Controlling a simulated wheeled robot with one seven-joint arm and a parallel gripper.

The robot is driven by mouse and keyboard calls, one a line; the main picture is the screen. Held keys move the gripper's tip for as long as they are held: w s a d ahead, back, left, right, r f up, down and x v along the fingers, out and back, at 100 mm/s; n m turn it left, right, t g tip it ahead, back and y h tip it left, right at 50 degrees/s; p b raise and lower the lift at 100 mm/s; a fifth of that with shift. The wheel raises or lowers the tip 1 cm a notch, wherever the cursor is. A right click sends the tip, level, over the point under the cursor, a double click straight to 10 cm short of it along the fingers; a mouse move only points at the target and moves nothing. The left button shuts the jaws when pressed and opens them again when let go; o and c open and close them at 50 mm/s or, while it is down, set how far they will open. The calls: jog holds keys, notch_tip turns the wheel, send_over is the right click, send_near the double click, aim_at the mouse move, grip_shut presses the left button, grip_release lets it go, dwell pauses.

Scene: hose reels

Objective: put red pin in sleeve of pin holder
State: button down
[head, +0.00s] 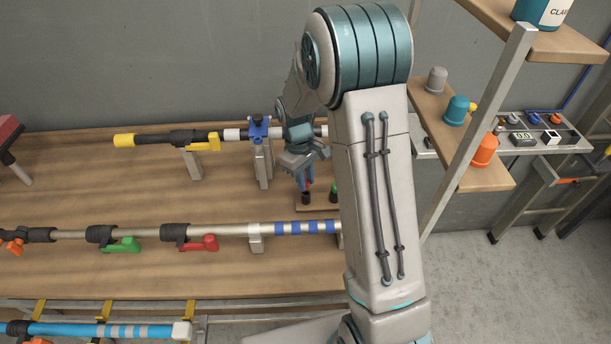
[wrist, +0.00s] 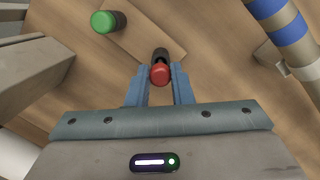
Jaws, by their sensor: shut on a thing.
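The red pin (wrist: 160,74) is between the two blue fingers of my gripper (wrist: 161,84) in the wrist view, its red top facing the camera. My gripper (head: 306,178) is shut on it above the pin holder (head: 316,208), a small wooden board on the bench. A black sleeve (wrist: 160,54) shows just beyond the red top; in the head view the black sleeve (head: 305,198) is right below my fingers. I cannot tell whether the pin's lower end is inside it. A green pin (wrist: 103,22) stands in the other black sleeve (wrist: 119,20) of the holder.
A pole with blue bands (head: 290,228) runs along the bench in front of the holder. Another pole with a blue clamp (head: 258,128) on a bracket (head: 263,165) lies behind it, to the left. Shelves (head: 485,170) stand at the right. Bare bench top (head: 100,180) is free at left.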

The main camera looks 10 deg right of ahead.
jog(key=shift+f+b, duration=0.6)
jog(key=shift+f, duration=0.05)
jog(key=c, duration=1.3)
grip_release()
jog(key=shift+r, duration=0.15)
